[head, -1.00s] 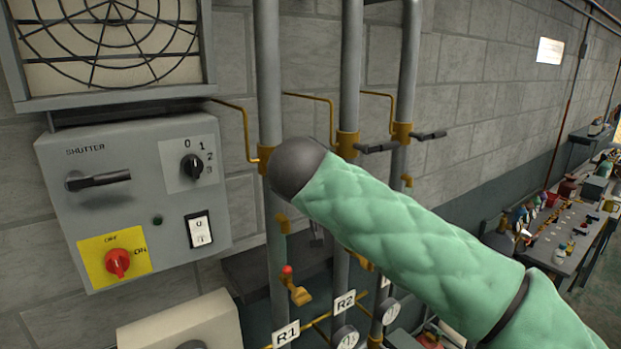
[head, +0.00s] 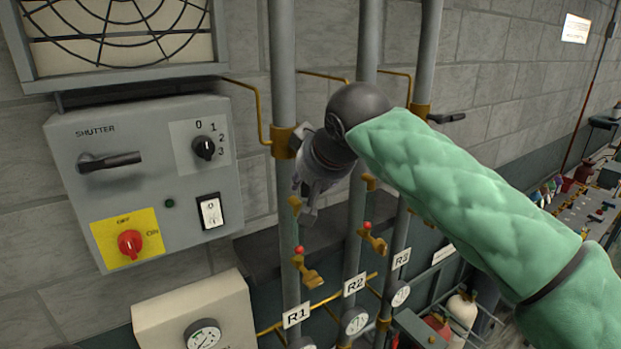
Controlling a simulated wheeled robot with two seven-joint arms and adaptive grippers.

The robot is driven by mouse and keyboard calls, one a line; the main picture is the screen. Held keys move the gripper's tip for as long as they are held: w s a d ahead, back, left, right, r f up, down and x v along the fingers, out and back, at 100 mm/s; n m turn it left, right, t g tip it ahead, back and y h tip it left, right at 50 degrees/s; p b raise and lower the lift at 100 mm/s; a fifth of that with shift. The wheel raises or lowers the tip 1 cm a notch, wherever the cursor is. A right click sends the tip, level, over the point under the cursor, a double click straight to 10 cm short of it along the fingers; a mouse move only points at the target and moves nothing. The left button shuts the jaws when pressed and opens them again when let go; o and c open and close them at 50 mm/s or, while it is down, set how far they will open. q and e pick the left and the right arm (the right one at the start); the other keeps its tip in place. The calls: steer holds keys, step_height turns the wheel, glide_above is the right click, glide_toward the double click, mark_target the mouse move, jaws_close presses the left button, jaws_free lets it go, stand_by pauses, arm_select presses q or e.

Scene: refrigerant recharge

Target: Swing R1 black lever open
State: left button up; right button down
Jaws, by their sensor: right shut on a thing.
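The R1 pipe (head: 286,240) carries a brass valve body (head: 284,141) level with the upper part of the control box. Its tag R1 (head: 296,315) hangs low on the pipe. My right gripper (head: 304,198) is at the R1 pipe, just right of and below the brass valve body, with its fingers pointing down. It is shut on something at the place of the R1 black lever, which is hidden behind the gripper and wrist. My left gripper is not in view.
The R2 pipe (head: 352,235) and R3 pipe stand close on the right, partly behind my arm. A black lever (head: 446,117) sticks out from the R3 valve. Small red-tipped brass taps (head: 308,272) sit lower. The grey control box (head: 150,190) is on the left.

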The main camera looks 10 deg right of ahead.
steer(key=shift+a+f, duration=0.15)
steer(key=shift+f, duration=0.25)
steer(key=c, duration=1)
jaws_free()
steer(key=shift+r, duration=0.1)
steer(key=shift+r, duration=0.15)
steer(key=shift+s+r, duration=0.2)
steer(key=v, duration=1.1)
steer(key=shift+s+r, duration=0.1)
steer(key=shift+s, duration=0.05)
